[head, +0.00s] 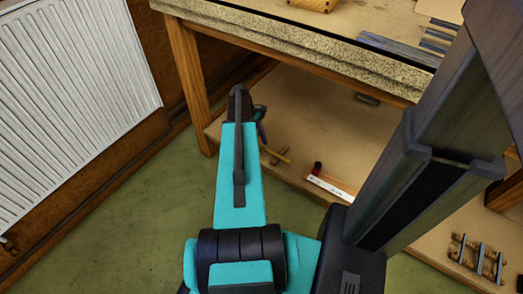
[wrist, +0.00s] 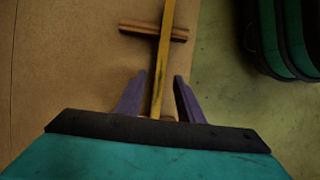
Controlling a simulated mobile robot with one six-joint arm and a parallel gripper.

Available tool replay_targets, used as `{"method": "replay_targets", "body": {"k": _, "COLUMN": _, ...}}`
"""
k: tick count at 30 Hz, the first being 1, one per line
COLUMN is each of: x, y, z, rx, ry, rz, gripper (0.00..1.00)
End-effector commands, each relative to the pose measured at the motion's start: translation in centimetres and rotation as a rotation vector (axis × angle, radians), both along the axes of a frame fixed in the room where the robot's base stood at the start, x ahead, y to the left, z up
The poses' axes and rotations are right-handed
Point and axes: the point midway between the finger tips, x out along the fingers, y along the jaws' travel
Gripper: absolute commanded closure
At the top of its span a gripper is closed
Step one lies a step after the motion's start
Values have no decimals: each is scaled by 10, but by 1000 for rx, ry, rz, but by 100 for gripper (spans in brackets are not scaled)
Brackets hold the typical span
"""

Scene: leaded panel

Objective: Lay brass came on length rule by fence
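A yellow strip, apparently the brass came (wrist: 163,60), runs lengthwise in the wrist view over a small wooden crosspiece (wrist: 139,28). My gripper (wrist: 160,80) has its two purple fingers on either side of the strip, with gaps showing on both sides, so it is open. In the head view my gripper (head: 261,131) is over the left end of the low shelf, mostly hidden by my arm, and part of the yellow strip (head: 277,156) shows beside it. A pale strip with small dark marks (head: 330,187), possibly the length rule, lies to the right on the shelf.
A red and black piece (head: 316,168) stands by the pale strip. A bench (head: 300,43) with a wooden leg (head: 190,85) overhangs the shelf (head: 310,125). A slatted rack (head: 478,258) is at lower right. A radiator (head: 75,85) is at left; green floor is clear.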

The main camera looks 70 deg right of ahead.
Motion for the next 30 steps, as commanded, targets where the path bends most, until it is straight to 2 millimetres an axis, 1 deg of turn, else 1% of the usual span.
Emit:
{"method": "replay_targets", "body": {"k": 11, "x": 0, "y": 0, "z": 0, "rx": 0, "ry": 0, "rz": 0, "gripper": 66}}
{"method": "replay_targets", "body": {"k": 15, "x": 0, "y": 0, "z": 0, "rx": 0, "ry": 0, "rz": 0, "gripper": 89}}
{"method": "replay_targets", "body": {"k": 17, "x": 0, "y": 0, "z": 0, "rx": 0, "ry": 0, "rz": 0, "gripper": 99}}
{"method": "replay_targets", "body": {"k": 26, "x": 0, "y": 0, "z": 1, "rx": 0, "ry": 0, "rz": 0, "gripper": 100}}
{"method": "replay_targets", "body": {"k": 30, "x": 0, "y": 0, "z": 4, "rx": 0, "ry": 0, "rz": 0, "gripper": 100}}
